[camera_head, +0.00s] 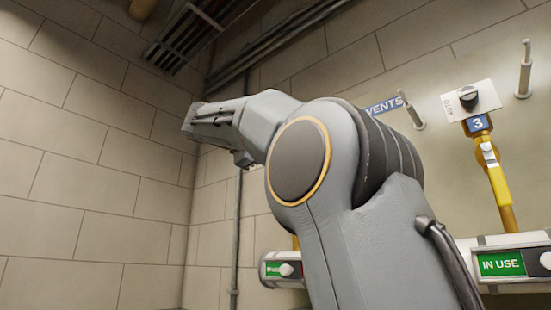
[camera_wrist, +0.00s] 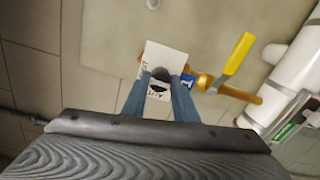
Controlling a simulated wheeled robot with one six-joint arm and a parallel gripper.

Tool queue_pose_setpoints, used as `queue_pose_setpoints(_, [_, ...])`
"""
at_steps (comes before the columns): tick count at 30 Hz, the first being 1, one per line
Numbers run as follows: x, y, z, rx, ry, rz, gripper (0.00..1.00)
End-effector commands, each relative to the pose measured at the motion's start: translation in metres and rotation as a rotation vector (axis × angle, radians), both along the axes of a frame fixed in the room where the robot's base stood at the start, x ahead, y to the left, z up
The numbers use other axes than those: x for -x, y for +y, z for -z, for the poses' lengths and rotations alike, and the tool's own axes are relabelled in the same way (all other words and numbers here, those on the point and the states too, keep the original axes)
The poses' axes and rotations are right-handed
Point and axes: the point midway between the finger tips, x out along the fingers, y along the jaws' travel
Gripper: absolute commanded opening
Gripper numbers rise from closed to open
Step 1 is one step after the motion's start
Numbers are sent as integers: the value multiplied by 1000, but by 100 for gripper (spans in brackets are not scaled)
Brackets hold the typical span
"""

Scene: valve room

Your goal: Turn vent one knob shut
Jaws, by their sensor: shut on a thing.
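The vent one knob (camera_wrist: 160,75) is a small dark knob on a white plate (camera_wrist: 168,55) in the wrist view. A blue tag with a 1 (camera_wrist: 188,83) sits beside the plate. My gripper (camera_wrist: 161,82) has its two blue fingers on either side of the knob, shut on it. The fingers hide part of the knob and the plate's lower part, so the knob's exact angle is hard to read. In the head view my arm hides this knob, and my fingers do not show.
In the wrist view a yellow lever (camera_wrist: 237,53) and a white pipe (camera_wrist: 290,85) lie to the right. The head view shows a VENTS sign (camera_head: 384,106), another dark knob (camera_head: 468,97) above a blue 3 tag (camera_head: 478,123), and a green IN USE sign (camera_head: 501,264).

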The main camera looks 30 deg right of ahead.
Motion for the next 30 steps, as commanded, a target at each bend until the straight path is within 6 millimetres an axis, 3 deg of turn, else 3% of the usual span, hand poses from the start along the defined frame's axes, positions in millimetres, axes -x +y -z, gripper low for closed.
queue_pose_setpoints(2, [1,0,0,-1,-1,2,4])
queue_pose_setpoints(3, [1,0,0,-1,-1,2,33])
queue_pose_setpoints(6, [1,0,0,-1,-1,1,45])
queue_pose_setpoints(17, [2,6,0,0,0,-2,45])
queue_pose_setpoints(30, [23,66,1,0,0,-2,45])
